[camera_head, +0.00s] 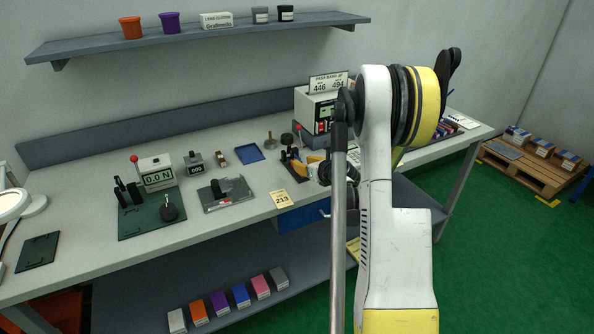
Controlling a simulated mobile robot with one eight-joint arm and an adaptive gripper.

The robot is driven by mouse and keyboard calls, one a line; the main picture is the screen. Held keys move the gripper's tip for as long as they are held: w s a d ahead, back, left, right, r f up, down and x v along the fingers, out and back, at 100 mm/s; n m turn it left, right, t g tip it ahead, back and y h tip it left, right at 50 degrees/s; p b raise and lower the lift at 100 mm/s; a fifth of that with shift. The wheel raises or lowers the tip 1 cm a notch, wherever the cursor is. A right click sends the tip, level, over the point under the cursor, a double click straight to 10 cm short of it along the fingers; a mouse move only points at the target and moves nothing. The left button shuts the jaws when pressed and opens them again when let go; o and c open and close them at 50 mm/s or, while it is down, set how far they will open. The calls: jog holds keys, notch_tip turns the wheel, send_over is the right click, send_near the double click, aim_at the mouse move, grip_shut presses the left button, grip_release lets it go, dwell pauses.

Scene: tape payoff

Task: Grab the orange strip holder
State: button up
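A small yellow-orange piece (314,160) shows on the workbench just left of my arm, beside a dark stand. Its right side is crowded by dark parts, and I cannot tell for sure that it is the orange strip holder. My white and yellow arm rises in front of the bench's right part and covers what lies behind it. I cannot make out my gripper's fingertips, so I cannot tell whether they are near this piece.
The workbench (95,242) carries a force gauge (157,172) on a green mat, a grey plate (226,194), a blue tray (249,152) and a white machine (314,108). An orange cup (131,28) stands on the wall shelf. Several coloured boxes line the lower shelf.

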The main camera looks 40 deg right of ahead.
aim_at(294, 159)
jog(key=b+x, duration=0.2)
jog(key=x, duration=0.3)
jog(key=shift+f, duration=0.1)
jog(key=shift+s, duration=0.15)
jog(key=shift+c, duration=0.4)
grip_shut()
